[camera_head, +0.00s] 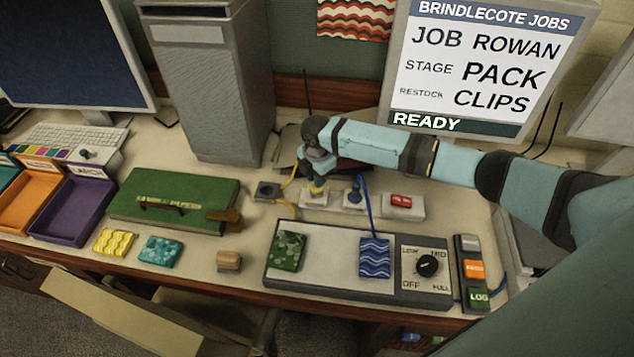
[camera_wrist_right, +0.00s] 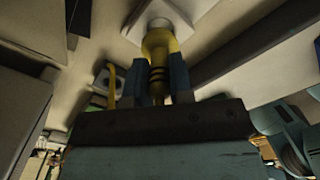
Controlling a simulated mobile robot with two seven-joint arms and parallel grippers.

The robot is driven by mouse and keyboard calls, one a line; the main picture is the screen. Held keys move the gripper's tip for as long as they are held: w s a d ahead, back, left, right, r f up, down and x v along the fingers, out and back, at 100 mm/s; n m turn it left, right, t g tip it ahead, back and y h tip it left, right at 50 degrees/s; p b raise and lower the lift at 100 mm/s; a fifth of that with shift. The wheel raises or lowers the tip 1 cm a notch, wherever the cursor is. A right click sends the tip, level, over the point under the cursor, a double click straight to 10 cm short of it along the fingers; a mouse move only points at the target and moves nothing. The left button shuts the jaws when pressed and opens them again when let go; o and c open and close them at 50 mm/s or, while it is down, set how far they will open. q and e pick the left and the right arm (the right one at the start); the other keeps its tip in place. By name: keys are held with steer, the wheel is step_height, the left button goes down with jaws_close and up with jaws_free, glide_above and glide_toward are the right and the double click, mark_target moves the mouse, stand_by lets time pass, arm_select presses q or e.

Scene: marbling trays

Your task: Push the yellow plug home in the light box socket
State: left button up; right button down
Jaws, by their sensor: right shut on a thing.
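The yellow plug (camera_head: 317,188) is upright at the left white socket block (camera_head: 314,201), behind the light box (camera_head: 330,284). My right gripper (camera_head: 317,176) is shut on it from above. In the right wrist view the plug (camera_wrist_right: 158,45) sits between the two fingers (camera_wrist_right: 159,82), with its end at the round white opening of the socket plate (camera_wrist_right: 190,12). I cannot tell how deep it sits. A yellow cord (camera_head: 286,204) trails from the plug area. My left gripper is not in view.
A blue plug (camera_head: 354,191) stands in the neighbouring block, close on the right. A red-switch block (camera_head: 402,205) lies further right. A small dark box (camera_head: 267,191) is left, before a tall grey cabinet (camera_head: 210,95). A green case (camera_head: 172,197) lies left.

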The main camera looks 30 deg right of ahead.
steer(key=shift+f+b, duration=0.65)
steer(key=shift+f, duration=0.7)
steer(key=c, duration=0.9)
jaws_free()
steer(key=shift+c, duration=0.2)
steer(key=shift+r, duration=0.1)
steer(key=shift+r, duration=0.35)
step_height(320, 180, up, 12)
steer(key=shift+r+b, duration=0.2)
steer(key=shift+b, duration=0.7)
steer(key=shift+r, duration=0.3)
